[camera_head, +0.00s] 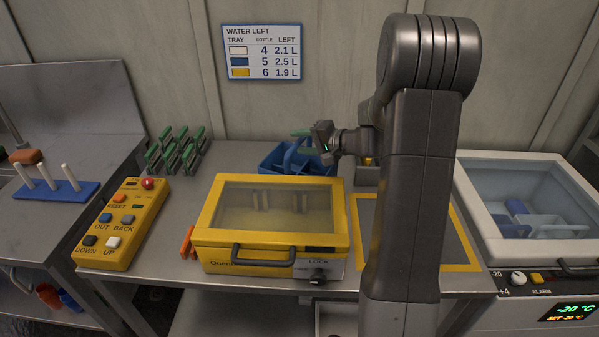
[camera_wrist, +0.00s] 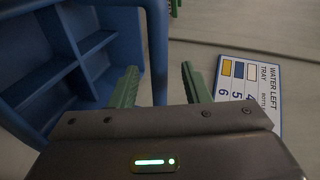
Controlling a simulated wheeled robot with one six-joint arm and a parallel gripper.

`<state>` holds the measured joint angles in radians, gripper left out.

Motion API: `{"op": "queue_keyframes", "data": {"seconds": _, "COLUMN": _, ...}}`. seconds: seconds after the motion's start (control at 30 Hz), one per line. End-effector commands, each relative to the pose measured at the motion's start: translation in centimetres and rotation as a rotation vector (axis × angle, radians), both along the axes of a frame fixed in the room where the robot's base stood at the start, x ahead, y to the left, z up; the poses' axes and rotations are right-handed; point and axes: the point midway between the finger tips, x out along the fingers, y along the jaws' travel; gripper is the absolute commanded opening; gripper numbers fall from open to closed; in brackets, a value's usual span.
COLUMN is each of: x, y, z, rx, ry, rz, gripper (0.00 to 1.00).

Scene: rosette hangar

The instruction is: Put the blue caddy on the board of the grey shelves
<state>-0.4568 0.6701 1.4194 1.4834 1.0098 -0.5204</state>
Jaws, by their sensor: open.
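The blue caddy (camera_head: 270,162) stands at the back of the metal table, partly hidden by my arm. It has open compartments, and its arched handle rises near my gripper (camera_head: 303,133). In the wrist view the caddy (camera_wrist: 60,80) fills the left side. One bar of its handle (camera_wrist: 158,50) runs down between the green fingertips of my gripper (camera_wrist: 160,80). The fingers are apart and not closed on the bar. I cannot pick out the grey shelves for certain in either view.
A yellow lidded box (camera_head: 270,262) stands in front of the caddy. A yellow button box (camera_head: 122,225) and a green rack (camera_head: 175,152) are to the left. A white freezer (camera_head: 480,205) with a glass lid is at right. A wall sign (camera_head: 263,52) hangs behind.

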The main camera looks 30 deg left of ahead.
Motion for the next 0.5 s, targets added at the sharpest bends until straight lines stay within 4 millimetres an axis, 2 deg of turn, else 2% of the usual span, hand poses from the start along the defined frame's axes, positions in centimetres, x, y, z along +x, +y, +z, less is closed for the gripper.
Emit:
{"op": "queue_keyframes", "data": {"seconds": 0.2, "x": 0.0, "y": 2.6, "z": -1.0, "rx": 0.000, "ry": 0.001, "rz": 0.001, "gripper": 0.43}}
{"op": "queue_keyframes", "data": {"seconds": 0.5, "x": 0.1, "y": 2.9, "z": -1.2, "rx": 0.000, "ry": 0.000, "rz": -0.001, "gripper": 0.41}}
